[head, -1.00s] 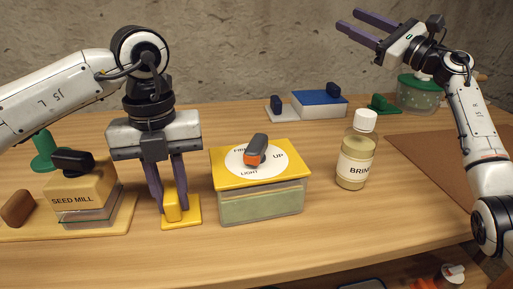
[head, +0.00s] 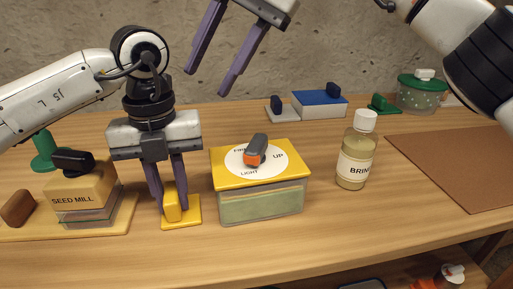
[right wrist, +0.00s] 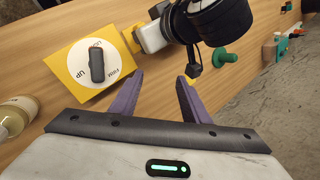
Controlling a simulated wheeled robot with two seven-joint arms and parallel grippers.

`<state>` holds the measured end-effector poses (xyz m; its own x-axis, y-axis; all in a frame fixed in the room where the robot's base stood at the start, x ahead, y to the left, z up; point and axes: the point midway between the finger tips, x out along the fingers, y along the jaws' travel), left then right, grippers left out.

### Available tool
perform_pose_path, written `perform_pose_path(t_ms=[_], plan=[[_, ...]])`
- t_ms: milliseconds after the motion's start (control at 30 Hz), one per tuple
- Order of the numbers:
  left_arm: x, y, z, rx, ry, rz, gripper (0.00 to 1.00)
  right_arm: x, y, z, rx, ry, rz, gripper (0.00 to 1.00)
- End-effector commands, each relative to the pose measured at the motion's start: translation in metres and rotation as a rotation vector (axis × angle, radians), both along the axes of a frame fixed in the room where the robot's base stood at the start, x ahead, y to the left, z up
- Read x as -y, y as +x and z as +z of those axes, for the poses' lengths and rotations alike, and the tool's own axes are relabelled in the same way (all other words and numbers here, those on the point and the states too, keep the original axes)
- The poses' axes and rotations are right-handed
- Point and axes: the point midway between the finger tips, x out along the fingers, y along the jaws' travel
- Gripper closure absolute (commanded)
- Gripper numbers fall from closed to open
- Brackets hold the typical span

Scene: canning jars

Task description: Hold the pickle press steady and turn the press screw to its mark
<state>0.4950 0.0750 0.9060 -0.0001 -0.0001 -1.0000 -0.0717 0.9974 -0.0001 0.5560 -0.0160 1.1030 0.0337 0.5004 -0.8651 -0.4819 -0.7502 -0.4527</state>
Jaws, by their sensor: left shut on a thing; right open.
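The pickle press (head: 262,203) is a clear-sided box with a yellow lid and a white dial reading FIRM, UP and LIGHT. Its press screw (head: 257,147) is a dark grey bar knob, its orange end toward LIGHT. The dial also shows in the right wrist view (right wrist: 85,72). My left gripper (head: 174,204) is shut on an upright yellow block (head: 171,203) on a yellow plate, left of the box. I cannot tell whether plate and box are joined. My right gripper (head: 208,82) is open and empty, above and behind the press; its fingers (right wrist: 158,80) point away from the knob.
A seed mill (head: 80,195) stands at the left on a board. A brine bottle (head: 356,155) stands right of the press. A blue-topped box (head: 319,105) and a green-lidded jar (head: 420,95) are at the back. A brown mat (head: 460,165) lies clear at the right.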

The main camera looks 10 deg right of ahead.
Motion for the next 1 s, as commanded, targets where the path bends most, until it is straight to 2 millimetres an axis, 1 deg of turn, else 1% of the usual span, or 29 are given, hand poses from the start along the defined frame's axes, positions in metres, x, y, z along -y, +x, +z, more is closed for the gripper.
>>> perform_pose_path(t_ms=[33, 100, 200, 300, 400, 467, 567, 767, 1000], plan=[[0.000, 0.000, 0.000, 0.000, -0.001, 0.000, 1.00, 0.006, -0.010, 0.002, 0.009, -0.099, 0.023, 0.58], [0.000, 0.000, 0.000, 0.000, -0.001, 0.000, 1.00, 0.018, -0.021, 0.004, 0.007, -0.222, 0.044, 0.58], [0.000, 0.000, 0.000, 0.000, -0.001, 0.000, 1.00, 0.035, -0.035, 0.009, 0.000, -0.362, 0.059, 0.58], [0.000, 0.000, 0.000, 0.000, -0.001, 0.000, 1.00, 0.048, -0.044, 0.015, -0.009, -0.457, 0.059, 0.58], [0.000, 0.000, 0.000, 0.001, -0.001, 0.000, 1.00, 0.056, -0.049, 0.019, -0.016, -0.508, 0.060, 0.58], [0.000, 0.000, 0.000, 0.000, -0.001, -0.001, 1.00, 0.058, -0.050, 0.018, -0.020, -0.522, 0.061, 0.58], [0.000, 0.000, 0.000, 0.000, -0.001, -0.001, 1.00, 0.059, -0.051, 0.011, -0.027, -0.531, 0.063, 0.58], [0.000, 0.000, 0.000, 0.001, -0.001, -0.001, 1.00, 0.059, -0.051, -0.014, -0.022, -0.525, 0.064, 0.58], [0.000, 0.000, 0.000, 0.001, -0.001, 0.000, 1.00, 0.059, -0.051, -0.051, -0.023, -0.527, 0.063, 0.58]])
